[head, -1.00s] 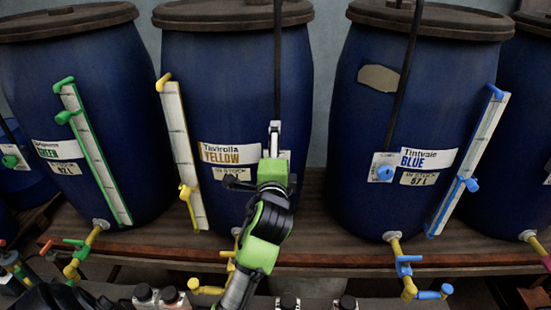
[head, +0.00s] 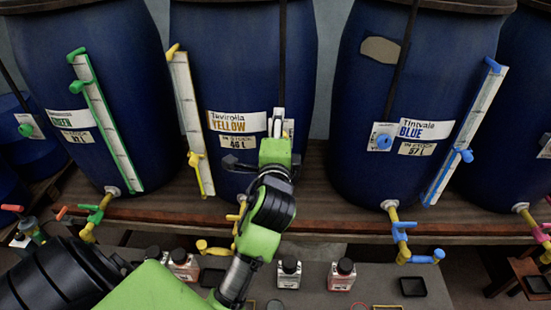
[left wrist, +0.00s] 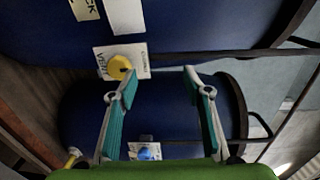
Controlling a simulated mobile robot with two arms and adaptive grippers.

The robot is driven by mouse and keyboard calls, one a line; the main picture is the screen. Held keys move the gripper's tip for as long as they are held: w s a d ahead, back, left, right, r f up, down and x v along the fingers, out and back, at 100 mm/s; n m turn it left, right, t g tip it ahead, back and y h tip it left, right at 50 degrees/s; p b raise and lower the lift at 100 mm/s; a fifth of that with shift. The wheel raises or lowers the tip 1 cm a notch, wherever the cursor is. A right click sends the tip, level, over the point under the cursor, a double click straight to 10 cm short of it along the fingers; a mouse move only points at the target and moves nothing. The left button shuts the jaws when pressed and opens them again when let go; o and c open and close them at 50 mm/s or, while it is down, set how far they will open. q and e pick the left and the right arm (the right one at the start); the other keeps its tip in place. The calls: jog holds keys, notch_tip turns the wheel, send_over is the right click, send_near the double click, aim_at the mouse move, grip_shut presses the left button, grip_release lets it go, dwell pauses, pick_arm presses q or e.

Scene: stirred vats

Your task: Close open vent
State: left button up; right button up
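The Tavirolla YELLOW vat (head: 300,60) is a blue barrel in the middle of the head view. Its white vent plate (head: 289,127) shows beside my left gripper (head: 278,118), which hides the knob there. In the left wrist view the yellow vent knob (left wrist: 119,66) sits on its VENT plate, just by the left fingertip. My left gripper (left wrist: 160,76) is open and empty, and the knob is not between the fingers. I cannot tell whether this vent is open. A blue vent knob (head: 384,142) is on the Tintvale BLUE vat (head: 375,100). My right gripper is not in view.
The vats stand on a wooden shelf (head: 320,205). Level gauges with coloured clips and taps (head: 402,238) stick out in front. A green vent knob (head: 26,130) shows at far left. Small bottles (head: 342,275) and black trays (head: 413,287) stand on the lower surface.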

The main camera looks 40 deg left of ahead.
pick_arm(q)
jog(key=f+v, duration=0.1)
jog(key=v, duration=0.9)
jog(key=shift+f, duration=0.35)
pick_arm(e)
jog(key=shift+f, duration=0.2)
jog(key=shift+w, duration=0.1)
pick_arm(q)
jog(key=shift+s, duration=0.1)
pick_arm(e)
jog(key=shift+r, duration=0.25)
pick_arm(q)
jog(key=shift+f, duration=0.15)
dwell(0.4)
